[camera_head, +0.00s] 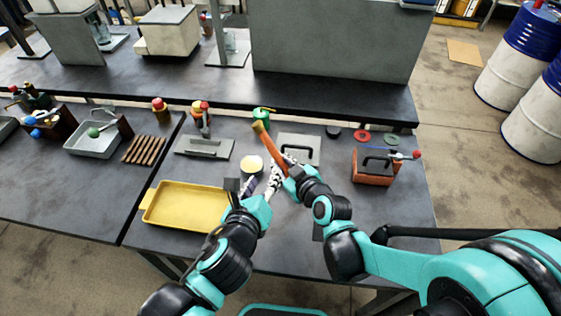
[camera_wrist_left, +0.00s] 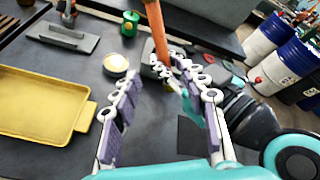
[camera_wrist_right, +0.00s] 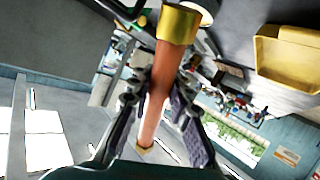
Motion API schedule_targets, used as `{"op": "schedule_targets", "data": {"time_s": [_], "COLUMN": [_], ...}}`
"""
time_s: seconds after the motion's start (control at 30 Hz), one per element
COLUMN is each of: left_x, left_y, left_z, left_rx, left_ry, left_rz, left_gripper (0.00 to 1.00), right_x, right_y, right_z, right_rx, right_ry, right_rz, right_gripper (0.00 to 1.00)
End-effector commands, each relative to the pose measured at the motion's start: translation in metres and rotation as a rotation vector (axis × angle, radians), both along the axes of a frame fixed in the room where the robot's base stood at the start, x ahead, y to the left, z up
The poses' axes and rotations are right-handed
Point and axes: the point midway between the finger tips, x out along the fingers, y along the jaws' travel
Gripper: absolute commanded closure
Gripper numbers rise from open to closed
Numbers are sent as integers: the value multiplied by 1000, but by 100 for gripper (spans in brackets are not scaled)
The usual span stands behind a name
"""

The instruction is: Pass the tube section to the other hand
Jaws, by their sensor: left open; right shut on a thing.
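The tube section (camera_head: 270,145) is an orange-brown copper tube with a brass collar at its far upper end. It is held tilted above the middle of the table. My right gripper (camera_head: 284,167) is shut around it; in the right wrist view the tube (camera_wrist_right: 152,108) runs between the fingers, with the brass collar beyond them. My left gripper (camera_head: 251,186) is open and empty, close beside the right gripper on its left. In the left wrist view the tube (camera_wrist_left: 156,28) stands beyond the open left fingers (camera_wrist_left: 160,98), apart from them. The tube's lower end is hidden there.
A yellow tray (camera_head: 157,218) lies at left and a round cream-topped dish (camera_head: 252,167) near the grippers. A green can (camera_head: 262,114), a grey plate (camera_head: 195,153) and a dark-handled flat piece (camera_head: 312,141) lie behind. A red-brown box (camera_head: 374,178) stands at right. The front right is clear.

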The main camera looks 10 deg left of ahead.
Motion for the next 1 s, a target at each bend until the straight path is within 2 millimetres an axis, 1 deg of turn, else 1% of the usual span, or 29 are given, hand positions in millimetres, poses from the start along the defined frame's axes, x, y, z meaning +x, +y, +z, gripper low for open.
{"op": "schedule_targets", "data": {"time_s": [0.07, 0.13, 0.17, 0.27, 0.37, 0.4, 0.47, 0.5, 0.6, 0.7, 0.83, 0.9, 1.0], "left_x": [-2, -2, -1, -1, -3, -5, -9, -12, -19, -25, -30, -31, -32], "left_y": [1, 7, 10, 28, 50, 58, 69, 74, 84, 89, 90, 90, 90], "left_z": [0, -2, -4, -13, -27, -33, -42, -47, -57, -64, -68, -68, -69], "left_rx": [-14, -68, -111, -333, -663, -808, -1027, -1168, -1485, -1735, -1941, -2000, -2033], "left_ry": [5, 23, 37, 104, 185, 214, 249, 267, 293, 298, 295, 292, 290], "left_rz": [10, 50, 80, 243, 495, 609, 785, 902, 1173, 1396, 1587, 1640, 1675], "left_gripper": [56, 56, 56, 56, 56, 56, 56, 56, 56, 56, 56, 56, 56], "right_x": [0, 0, 0, 0, 0, 0, 0, 0, 0, 0, 0, 0, 0], "right_y": [0, 0, 0, 0, 0, 0, 0, 0, 0, 0, 0, 0, 0], "right_z": [0, 0, 0, 0, 0, 0, 0, 0, 0, 0, 0, 0, 0], "right_rx": [0, 0, 0, 0, 0, 0, 0, 0, 0, 0, 0, 0, 0], "right_ry": [0, 0, 0, 0, 0, 0, 0, 0, 0, 0, 0, 0, 0], "right_rz": [0, 0, 0, 0, 0, 0, 0, 0, 0, 0, 0, 0, 0], "right_gripper": [100, 100, 100, 100, 100, 100, 100, 100, 100, 100, 100, 100, 100]}}
